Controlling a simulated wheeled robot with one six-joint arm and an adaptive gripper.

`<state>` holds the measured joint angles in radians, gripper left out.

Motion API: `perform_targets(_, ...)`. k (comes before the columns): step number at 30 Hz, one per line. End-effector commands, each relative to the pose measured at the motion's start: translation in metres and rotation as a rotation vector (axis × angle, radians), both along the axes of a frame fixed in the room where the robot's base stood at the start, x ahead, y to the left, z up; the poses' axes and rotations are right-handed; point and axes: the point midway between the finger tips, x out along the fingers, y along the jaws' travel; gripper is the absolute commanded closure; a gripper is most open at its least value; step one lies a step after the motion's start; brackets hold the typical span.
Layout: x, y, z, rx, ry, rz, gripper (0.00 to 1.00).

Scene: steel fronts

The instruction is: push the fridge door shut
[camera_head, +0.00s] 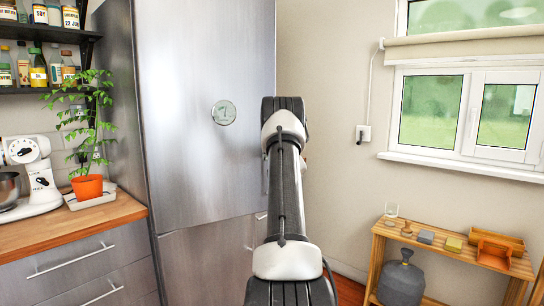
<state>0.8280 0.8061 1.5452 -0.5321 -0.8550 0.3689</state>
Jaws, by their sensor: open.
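The fridge (120,75) stands left of centre, with a brushed steel front. Its tall upper door (200,160) shows as a flat panel with a round badge on it. No gap at the door's edges shows clearly, so I cannot tell whether it is fully shut. My arm rises from the bottom centre in front of the door's right edge and hides part of it. My gripper does not show; the arm's upper joint hides whatever lies beyond it.
A lower steel front (205,265) sits below the door. At left is a wooden counter (110,210) with a potted plant (87,188) and a white mixer (38,180). At right a low wooden shelf (450,250) stands under the window. Bare wall lies between.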

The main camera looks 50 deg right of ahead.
Motion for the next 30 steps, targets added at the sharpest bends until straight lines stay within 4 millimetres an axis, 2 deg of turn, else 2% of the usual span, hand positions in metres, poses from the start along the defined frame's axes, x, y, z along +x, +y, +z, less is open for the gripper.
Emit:
perform_targets(5,-0.008,0.003,0.000,0.000,0.001,0.000,0.57)
perform_targets(8,-0.020,0.009,0.000,0.001,0.000,0.000,0.57)
perform_targets(21,-0.089,0.040,0.000,0.000,0.000,-0.002,0.57)
perform_targets(30,-0.109,0.050,0.000,0.000,0.000,-0.001,0.57)
